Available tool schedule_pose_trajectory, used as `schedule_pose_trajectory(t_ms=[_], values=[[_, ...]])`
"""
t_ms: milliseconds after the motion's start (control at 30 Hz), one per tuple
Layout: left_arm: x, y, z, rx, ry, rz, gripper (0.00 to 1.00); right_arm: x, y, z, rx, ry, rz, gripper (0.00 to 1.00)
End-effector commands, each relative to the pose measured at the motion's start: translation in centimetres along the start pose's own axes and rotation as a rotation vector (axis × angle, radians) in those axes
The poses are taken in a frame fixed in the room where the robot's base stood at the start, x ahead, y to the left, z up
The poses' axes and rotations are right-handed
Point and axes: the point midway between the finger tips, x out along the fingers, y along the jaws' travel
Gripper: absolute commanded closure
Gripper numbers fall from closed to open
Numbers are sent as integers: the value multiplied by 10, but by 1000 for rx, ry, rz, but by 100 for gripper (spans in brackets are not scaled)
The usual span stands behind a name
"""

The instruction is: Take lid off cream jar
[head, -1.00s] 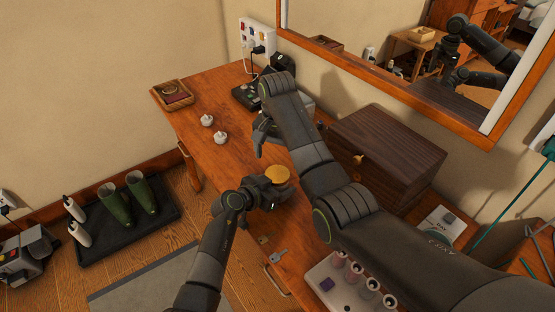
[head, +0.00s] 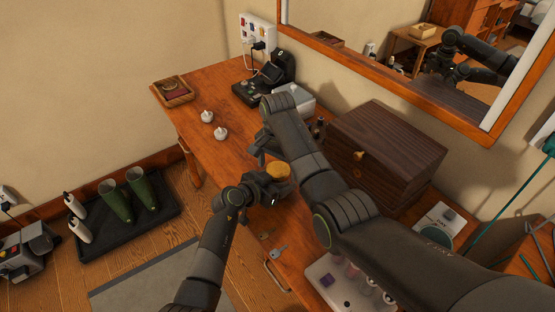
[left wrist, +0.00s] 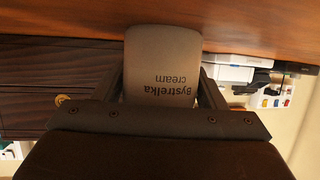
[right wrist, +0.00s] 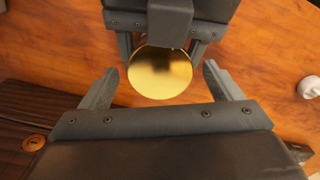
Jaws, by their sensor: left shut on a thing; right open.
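The cream jar has a round gold lid (head: 278,171) on top and stands upright over the wooden table. Its pale body, printed "Bystrelka cream", shows upside down in the left wrist view (left wrist: 165,65). My left gripper (head: 272,185) is shut around the jar body, one finger on each side. My right gripper (right wrist: 156,88) is open above the jar. In the right wrist view the gold lid (right wrist: 161,74) lies between and a little beyond its fingertips, with clear gaps on both sides. My right arm partly hides the table behind the jar in the head view.
A dark wooden box (head: 388,152) stands right of my right arm. Two small white candle-like items (head: 220,133) and a wooden tray (head: 174,89) are on the table's left part. Keys (head: 278,254) lie near the front edge. A white rack (head: 325,272) is at the lower right.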

Motion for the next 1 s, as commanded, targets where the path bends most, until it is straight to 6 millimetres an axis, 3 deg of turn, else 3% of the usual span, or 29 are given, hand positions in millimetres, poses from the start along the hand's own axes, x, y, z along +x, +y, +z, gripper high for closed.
schedule_pose_trajectory(t_ms=[200, 567, 700, 1000], values=[[0, 0, 0, -1, 0, 1, 99, 0, 0, 0, -1, 0, 0, 16], [0, 0, 0, -1, 0, 1, 99, 0, 0, 0, -1, 0, 0, 63], [0, 0, 0, -1, 0, 1, 99, 0, 0, 0, -31, 0, 0, 63], [0, 0, 0, -1, 0, 1, 99, 0, 0, 0, -278, 0, -1, 63]])
